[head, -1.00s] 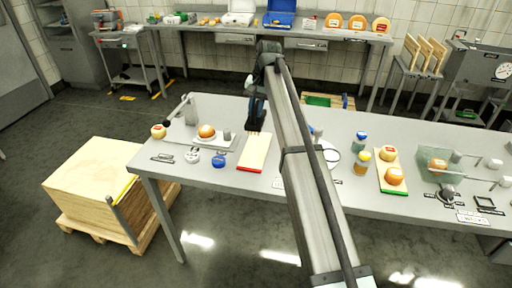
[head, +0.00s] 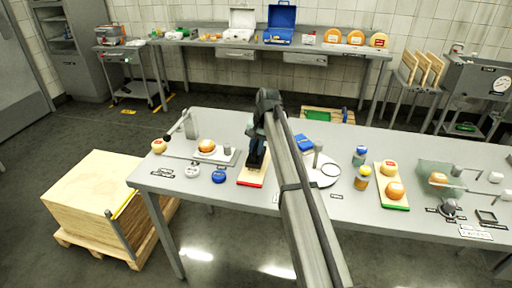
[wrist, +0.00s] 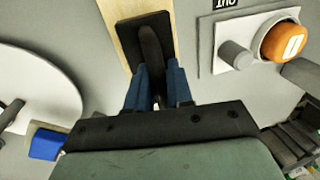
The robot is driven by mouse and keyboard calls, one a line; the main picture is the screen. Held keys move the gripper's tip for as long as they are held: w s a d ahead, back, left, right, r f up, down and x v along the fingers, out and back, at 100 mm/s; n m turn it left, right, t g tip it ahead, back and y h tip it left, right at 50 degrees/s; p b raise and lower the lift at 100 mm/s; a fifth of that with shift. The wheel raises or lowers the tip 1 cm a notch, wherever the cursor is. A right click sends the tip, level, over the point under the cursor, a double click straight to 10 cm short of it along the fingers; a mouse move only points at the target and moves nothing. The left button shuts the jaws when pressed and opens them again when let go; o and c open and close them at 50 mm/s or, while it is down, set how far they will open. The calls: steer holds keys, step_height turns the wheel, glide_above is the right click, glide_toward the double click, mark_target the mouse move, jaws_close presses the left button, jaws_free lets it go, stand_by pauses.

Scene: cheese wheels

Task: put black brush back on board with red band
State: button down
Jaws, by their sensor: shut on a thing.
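My gripper (head: 256,142) is shut on the black brush (head: 254,160), which points down over the board with red band (head: 245,176). The board is pale wood with a red band at its near end. In the wrist view, my blue fingers (wrist: 157,92) close around the dark handle of the brush (wrist: 160,22), and its broad black head overlaps the pale board (wrist: 126,45). I cannot tell whether the brush touches the board. My arm and the brush hide part of the board.
To the right are a white disc (head: 325,178), a blue block (head: 304,143), jars (head: 362,178) and a board with a green band (head: 394,207).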

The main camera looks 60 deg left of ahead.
mark_target(262, 156)
steer(key=c, duration=1)
jaws_free()
steer(key=shift+f, duration=0.1)
step_height(262, 156, up, 12)
steer(key=w+d, duration=0.1)
steer(key=shift+w+d, duration=0.3)
steer(key=shift+d, duration=0.05)
